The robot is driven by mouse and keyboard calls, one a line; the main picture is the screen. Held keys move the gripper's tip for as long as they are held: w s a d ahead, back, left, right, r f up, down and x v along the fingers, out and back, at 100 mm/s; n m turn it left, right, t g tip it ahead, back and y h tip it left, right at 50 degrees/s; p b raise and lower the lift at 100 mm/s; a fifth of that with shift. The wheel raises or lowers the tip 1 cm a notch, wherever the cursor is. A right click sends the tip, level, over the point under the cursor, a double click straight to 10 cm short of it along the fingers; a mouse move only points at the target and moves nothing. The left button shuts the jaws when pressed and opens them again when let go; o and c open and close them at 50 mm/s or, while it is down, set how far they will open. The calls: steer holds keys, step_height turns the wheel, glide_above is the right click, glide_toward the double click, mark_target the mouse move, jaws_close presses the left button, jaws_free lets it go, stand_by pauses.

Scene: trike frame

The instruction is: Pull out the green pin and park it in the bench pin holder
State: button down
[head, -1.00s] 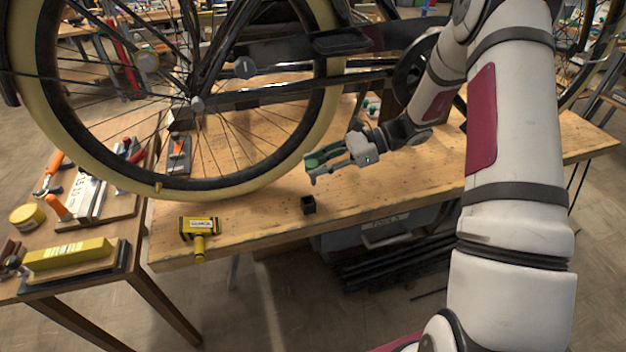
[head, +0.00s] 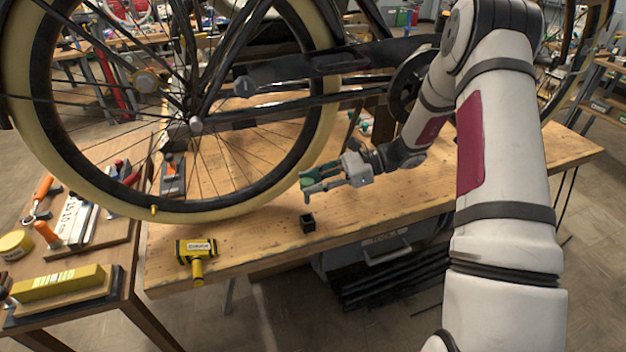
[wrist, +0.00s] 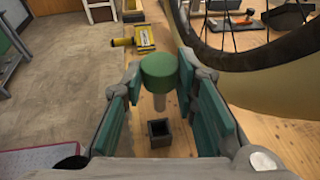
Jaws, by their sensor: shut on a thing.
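My gripper (head: 306,183) is shut on the green pin, above the bench near its front edge. In the wrist view the pin's round green head (wrist: 158,70) sits between the fingertips of my gripper (wrist: 160,85), with a pale shank hanging below it. The pin is hard to tell apart from the green finger pads in the head view. The bench pin holder (head: 307,223), a small dark open-topped square block, stands on the bench below my gripper. Its opening looks empty in the wrist view (wrist: 158,133). The pin is apart from the holder.
The bike wheel (head: 235,211) with its cream tyre stands close behind and left of my gripper. A yellow-black tool (head: 197,250) lies left of the holder. The wooden bench (head: 420,193) is clear to the right. A side table with tools (head: 80,252) stands at the left.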

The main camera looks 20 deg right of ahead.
steer(key=shift+f+b, duration=0.95)
steer(key=shift+f, duration=1.2)
steer(key=shift+f+b, duration=1.2)
steer(key=shift+f, duration=1.05)
steer(key=c, duration=1.2)
jaws_free()
steer(key=shift+d, duration=0.1)
steer(key=v, duration=1.2)
steer(key=shift+r, duration=0.15)
